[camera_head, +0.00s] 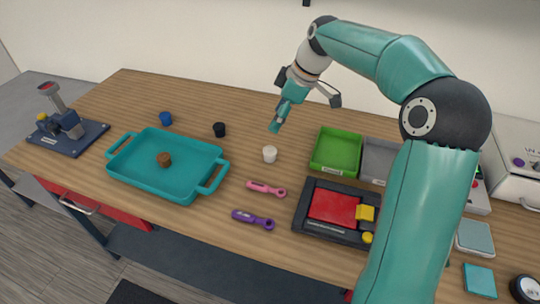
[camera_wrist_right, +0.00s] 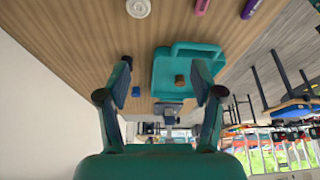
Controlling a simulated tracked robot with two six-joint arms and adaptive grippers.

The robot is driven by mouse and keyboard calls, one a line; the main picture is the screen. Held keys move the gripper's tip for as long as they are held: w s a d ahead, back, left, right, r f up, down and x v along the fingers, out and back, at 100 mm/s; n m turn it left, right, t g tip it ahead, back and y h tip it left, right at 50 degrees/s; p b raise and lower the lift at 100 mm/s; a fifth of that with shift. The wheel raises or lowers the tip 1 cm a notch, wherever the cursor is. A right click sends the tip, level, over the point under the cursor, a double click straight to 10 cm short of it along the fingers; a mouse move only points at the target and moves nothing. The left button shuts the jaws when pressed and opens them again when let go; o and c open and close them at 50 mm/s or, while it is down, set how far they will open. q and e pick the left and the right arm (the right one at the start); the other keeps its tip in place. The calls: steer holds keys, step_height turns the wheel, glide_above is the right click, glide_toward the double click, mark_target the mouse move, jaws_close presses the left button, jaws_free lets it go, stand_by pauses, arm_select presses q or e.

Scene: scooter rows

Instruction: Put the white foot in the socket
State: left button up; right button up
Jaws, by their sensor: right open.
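The white foot (camera_head: 270,154), a small pale cylinder, stands on the wooden table between the teal tray and the green bin. It also shows at the top edge of the right wrist view (camera_wrist_right: 138,8), partly cut off. My right gripper (camera_head: 278,121) is above the table, behind and higher than the white foot, and apart from it. In the right wrist view its two fingers (camera_wrist_right: 162,72) are spread with nothing between them. I cannot identify the socket with certainty. My left gripper is not in view.
A teal tray (camera_head: 146,179) holds a brown foot (camera_head: 164,159). A blue foot (camera_head: 166,118) and a black foot (camera_head: 219,130) stand behind it. A blue-based fixture (camera_head: 68,138) is far left. Pink (camera_head: 266,188) and purple (camera_head: 253,219) tools lie in front; a green bin (camera_head: 336,151) is right.

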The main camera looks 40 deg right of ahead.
steer(key=s+d+f+m, duration=0.1)
steer(key=d+f, duration=0.1)
steer(key=d, duration=0.2)
glide_above(270, 150)
steer(key=s, duration=0.2)
step_height(270, 150, down, 9)
steer(key=shift+d+p, duration=0.1)
steer(key=shift+p, duration=0.3)
steer(key=shift+d+p+x, duration=0.2)
steer(key=shift+p+x, duration=0.1)
steer(key=shift+x, duration=0.7)
steer(key=shift+d+p+x, duration=0.2)
steer(key=shift+p+x, duration=0.1)
steer(key=shift+x, duration=0.7)
steer(key=shift+d+p+x, duration=0.2)
steer(key=shift+p+x, duration=0.1)
steer(key=shift+x, duration=0.75)
steer(key=shift+a, duration=0.15)
jaws_close()
